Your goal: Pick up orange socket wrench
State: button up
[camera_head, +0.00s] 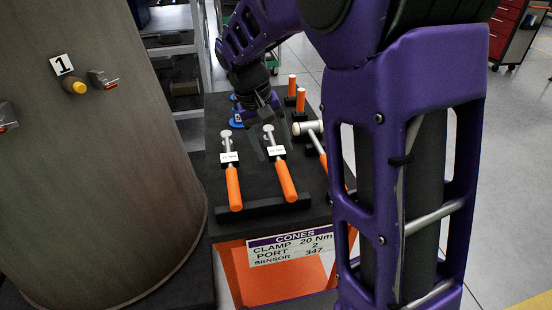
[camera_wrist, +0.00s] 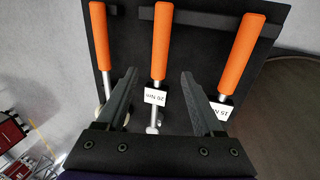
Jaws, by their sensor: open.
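Two socket wrenches with orange handles and white labels lie side by side on the black cart top. The one labelled 20 Nm is on the right in the head view (camera_head: 285,181) and in the middle of the wrist view (camera_wrist: 160,45). The one labelled 15 Nm is on the left in the head view (camera_head: 234,188) and on the right in the wrist view (camera_wrist: 241,55). My gripper (camera_head: 264,118) is open and empty. In the wrist view its fingers (camera_wrist: 158,76) stand either side of the 20 Nm wrench near its label. I cannot tell their height above it.
A hammer (camera_head: 316,143) lies beside the 20 Nm wrench, partly behind my arm. Two orange-handled tools (camera_head: 296,92) and a blue item (camera_head: 237,117) are farther back. A black bar (camera_head: 262,207) runs along the cart's front. A large grey cylinder (camera_head: 95,170) stands left.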

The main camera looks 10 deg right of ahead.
aim_at(283, 171)
jog(key=x, duration=0.4)
jog(key=shift+f, duration=0.15)
jog(key=b+x, duration=0.1)
jog(key=x, duration=0.4)
jog(key=shift+s+d+f+b, duration=0.1)
jog(key=shift+s+f+b, duration=0.1)
jog(key=shift+b, duration=0.15)
jog(key=shift+r, duration=0.1)
grip_shut()
